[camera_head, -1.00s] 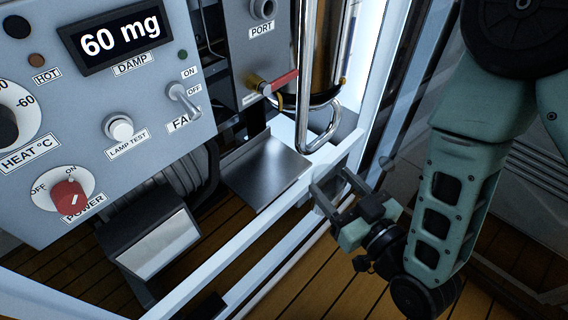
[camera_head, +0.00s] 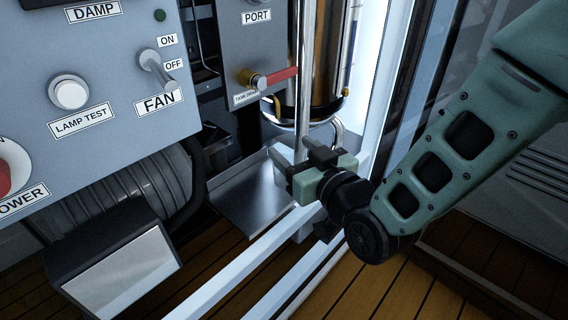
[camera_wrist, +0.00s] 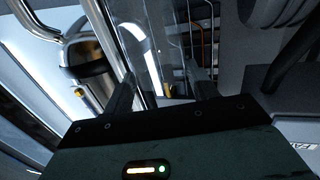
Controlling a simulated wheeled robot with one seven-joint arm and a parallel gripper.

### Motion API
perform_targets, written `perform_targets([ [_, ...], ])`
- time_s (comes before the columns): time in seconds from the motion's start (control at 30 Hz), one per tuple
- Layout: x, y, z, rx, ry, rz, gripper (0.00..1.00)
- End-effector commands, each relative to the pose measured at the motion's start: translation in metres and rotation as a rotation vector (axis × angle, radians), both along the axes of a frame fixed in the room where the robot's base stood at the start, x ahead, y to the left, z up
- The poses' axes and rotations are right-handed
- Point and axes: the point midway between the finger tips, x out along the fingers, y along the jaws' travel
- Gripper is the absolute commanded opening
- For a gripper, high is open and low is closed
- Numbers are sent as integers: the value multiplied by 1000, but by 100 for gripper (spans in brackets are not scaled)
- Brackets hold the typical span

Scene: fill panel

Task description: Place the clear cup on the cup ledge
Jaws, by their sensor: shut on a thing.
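My gripper (camera_head: 295,165) is in the middle of the head view, beside the shiny tank and above the right side of the flat metal ledge (camera_head: 240,208). In the wrist view my gripper (camera_wrist: 162,92) has its two dark fingers apart, shut on the clear cup (camera_wrist: 150,45), whose see-through wall and edges show between and beyond them. The cup is hard to make out in the head view. I cannot tell whether it touches the ledge.
The shiny tank (camera_head: 325,95) with a red-handled valve (camera_head: 275,78) stands behind my gripper. A vertical pipe is close by. The grey control panel (camera_head: 110,85) is at left, and a white frame rail (camera_head: 255,262) runs in front of the ledge.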

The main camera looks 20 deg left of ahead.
Motion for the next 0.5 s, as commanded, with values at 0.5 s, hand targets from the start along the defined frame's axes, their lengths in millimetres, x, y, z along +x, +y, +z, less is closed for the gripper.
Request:
perform_targets([
  [0.5,27,33,-22,-2,1,0,24],
])
